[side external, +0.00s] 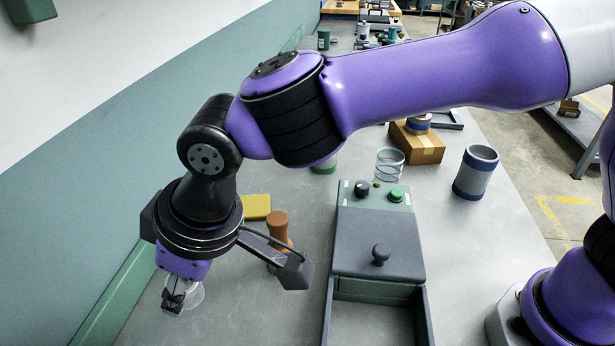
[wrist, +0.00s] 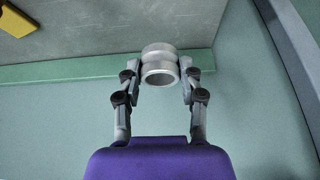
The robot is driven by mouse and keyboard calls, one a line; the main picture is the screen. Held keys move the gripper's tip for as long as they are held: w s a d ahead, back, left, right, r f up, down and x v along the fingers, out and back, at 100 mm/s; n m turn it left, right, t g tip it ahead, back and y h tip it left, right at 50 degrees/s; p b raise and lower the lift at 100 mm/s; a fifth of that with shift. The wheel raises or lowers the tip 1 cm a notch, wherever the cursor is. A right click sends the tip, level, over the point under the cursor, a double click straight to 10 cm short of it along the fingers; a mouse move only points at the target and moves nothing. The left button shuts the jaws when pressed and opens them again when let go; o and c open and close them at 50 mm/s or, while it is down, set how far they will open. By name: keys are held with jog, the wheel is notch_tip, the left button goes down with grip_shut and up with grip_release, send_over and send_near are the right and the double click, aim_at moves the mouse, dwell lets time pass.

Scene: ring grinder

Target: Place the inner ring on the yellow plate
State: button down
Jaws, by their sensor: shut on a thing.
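My gripper (wrist: 160,76) is shut on the inner ring (wrist: 160,58), a silver-grey metal ring with a groove around its middle. One finger presses on each side of it. In the side external view my gripper (side external: 177,292) points down at the lower left, and the ring (side external: 196,297) shows as a pale shape partly behind the fingers. The ring's height above the table is hard to tell. The yellow plate (side external: 256,206) lies on the table farther back, to the right of my gripper and partly hidden by my wrist. A yellow piece (wrist: 14,22) shows at the wrist view's upper left corner.
An orange-brown handled object (side external: 278,228) stands near the yellow plate, partly behind my wrist. A grey machine (side external: 380,235) with knobs and an open front tray is right of it. A green ledge (side external: 118,298) and wall run along the left. Bare table (side external: 260,310) lies between.

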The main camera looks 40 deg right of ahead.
jog(key=w+d+r+m+t+h, duration=0.1)
jog(key=w+d+m+h, duration=0.1)
jog(key=w+d+m, duration=0.55)
jog(key=n, duration=0.2)
send_near(251, 203)
jog(key=shift+w+a+f, duration=0.5)
jog(key=shift+w+f, duration=0.05)
jog(key=shift+w, duration=0.25)
jog(key=shift+w+d+f, duration=0.2)
jog(key=shift+w, duration=0.1)
jog(key=shift+f, duration=2.05)
jog(key=shift+f, duration=0.1)
jog(key=shift+c, duration=2.2)
grip_release()
